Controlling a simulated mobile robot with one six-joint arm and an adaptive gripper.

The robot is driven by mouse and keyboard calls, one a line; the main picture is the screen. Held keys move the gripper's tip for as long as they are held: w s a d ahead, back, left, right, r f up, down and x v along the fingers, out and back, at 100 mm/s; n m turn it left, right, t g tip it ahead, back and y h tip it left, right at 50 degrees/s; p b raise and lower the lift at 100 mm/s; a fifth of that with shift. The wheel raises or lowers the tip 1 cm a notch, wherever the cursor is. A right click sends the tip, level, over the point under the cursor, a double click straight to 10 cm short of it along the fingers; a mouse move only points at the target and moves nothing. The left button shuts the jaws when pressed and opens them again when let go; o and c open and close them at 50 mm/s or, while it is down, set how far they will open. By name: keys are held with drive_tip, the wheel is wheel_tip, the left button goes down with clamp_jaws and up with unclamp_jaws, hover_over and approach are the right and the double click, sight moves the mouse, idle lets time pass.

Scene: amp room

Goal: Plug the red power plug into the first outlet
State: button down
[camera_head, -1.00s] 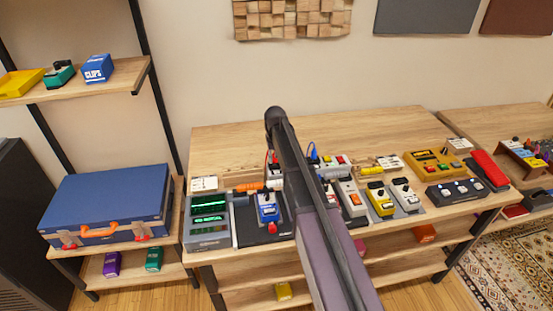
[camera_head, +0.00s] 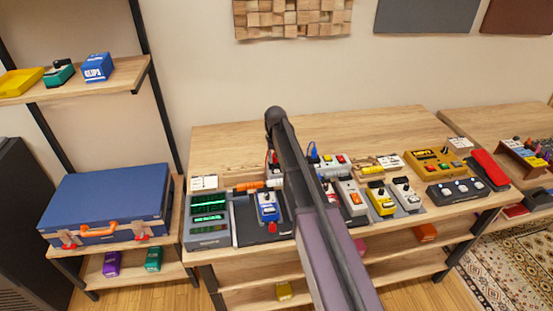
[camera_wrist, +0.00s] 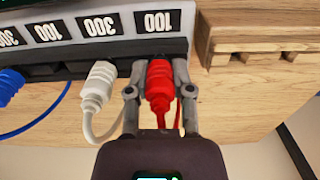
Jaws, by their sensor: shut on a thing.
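The red power plug (camera_wrist: 159,82) is between the two fingers of my gripper (camera_wrist: 158,88) in the wrist view, and the fingers are shut on it. Its front end meets the dark face of the power strip (camera_wrist: 62,68), under the label "100" (camera_wrist: 158,22). I cannot tell how deep it sits in the outlet. A red cable hangs from the plug. In the head view my arm hides most of the gripper and the strip; a bit of red (camera_head: 273,157) shows beside the arm.
A white plug (camera_wrist: 98,88) sits in the strip just left of my gripper, and a blue plug (camera_wrist: 12,85) is farther left. A wooden holder (camera_wrist: 260,40) is close on the right. Several pedals, such as a blue one (camera_head: 268,207), stand on the table (camera_head: 230,145).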

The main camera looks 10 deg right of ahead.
drive_tip(key=shift+c, duration=2.1)
unclamp_jaws()
drive_tip(key=o, duration=0.4)
drive_tip(key=shift+r, duration=0.2)
drive_tip(key=shift+r+p, duration=3.35)
drive_tip(key=shift+p, duration=0.15)
